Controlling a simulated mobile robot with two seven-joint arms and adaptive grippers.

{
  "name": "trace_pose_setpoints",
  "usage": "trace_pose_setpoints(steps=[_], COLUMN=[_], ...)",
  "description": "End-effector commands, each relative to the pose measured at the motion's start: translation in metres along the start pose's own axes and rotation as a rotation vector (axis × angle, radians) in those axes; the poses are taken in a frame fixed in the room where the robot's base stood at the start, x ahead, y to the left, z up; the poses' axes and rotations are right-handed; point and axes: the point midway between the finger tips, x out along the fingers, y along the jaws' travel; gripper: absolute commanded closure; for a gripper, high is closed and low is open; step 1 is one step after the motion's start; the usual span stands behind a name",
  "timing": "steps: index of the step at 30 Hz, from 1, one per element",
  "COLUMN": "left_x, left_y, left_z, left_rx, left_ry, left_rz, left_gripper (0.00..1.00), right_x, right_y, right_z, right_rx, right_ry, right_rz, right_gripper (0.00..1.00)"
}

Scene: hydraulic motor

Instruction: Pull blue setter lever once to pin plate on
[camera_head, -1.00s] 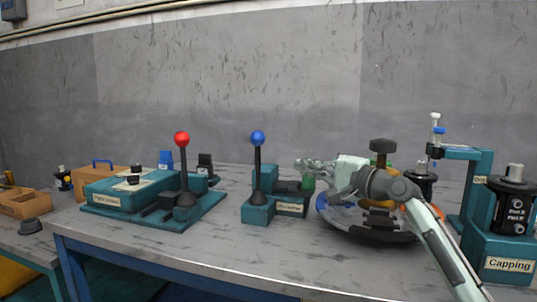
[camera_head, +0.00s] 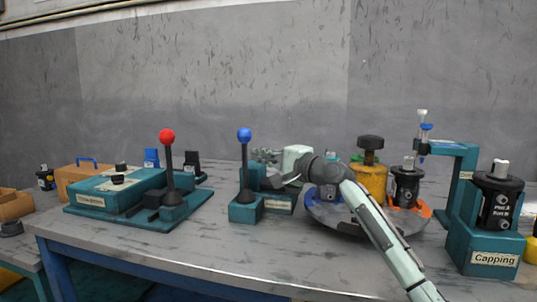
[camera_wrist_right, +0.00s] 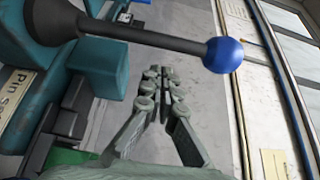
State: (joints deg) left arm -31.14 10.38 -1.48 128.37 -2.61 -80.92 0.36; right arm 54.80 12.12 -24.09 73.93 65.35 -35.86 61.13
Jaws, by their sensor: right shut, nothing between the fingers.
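The blue-balled lever (camera_head: 244,150) stands about upright on the teal pin setter (camera_head: 247,208) in the middle of the table. Its black rod and blue ball (camera_wrist_right: 223,55) also cross the upper part of the right wrist view. My right gripper (camera_head: 262,155) is just right of the lever, near the height below the ball. In the right wrist view my right gripper (camera_wrist_right: 164,75) is shut and empty, with its fingertips just short of the rod; I cannot tell whether they touch it. My left gripper is not in view.
A red-balled lever (camera_head: 167,137) stands on the teal plate station (camera_head: 120,192) to the left. A round turntable (camera_head: 338,222) with a yellow part (camera_head: 370,180) and black parts lies right, under my arm. The Capping station (camera_head: 490,235) stands at far right.

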Motion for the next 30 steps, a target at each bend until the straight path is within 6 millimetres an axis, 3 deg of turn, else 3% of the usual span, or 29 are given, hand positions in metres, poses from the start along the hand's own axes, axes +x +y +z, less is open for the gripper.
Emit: trace_pose_setpoints(steps=[7,23,30], left_x=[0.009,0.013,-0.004], left_y=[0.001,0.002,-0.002], left_z=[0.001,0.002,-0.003], left_rx=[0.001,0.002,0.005], left_ry=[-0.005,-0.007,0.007], left_rz=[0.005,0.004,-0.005], left_gripper=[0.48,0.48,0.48], right_x=[-0.007,-0.009,-0.011], right_y=[-0.001,0.001,0.001], right_z=[0.018,0.022,0.026], right_rx=[-0.001,-0.012,-0.052], right_ry=[0.0,0.0,-0.001], right_rz=[0.0,-0.007,-0.031], right_gripper=[1.0,1.0,1.0])
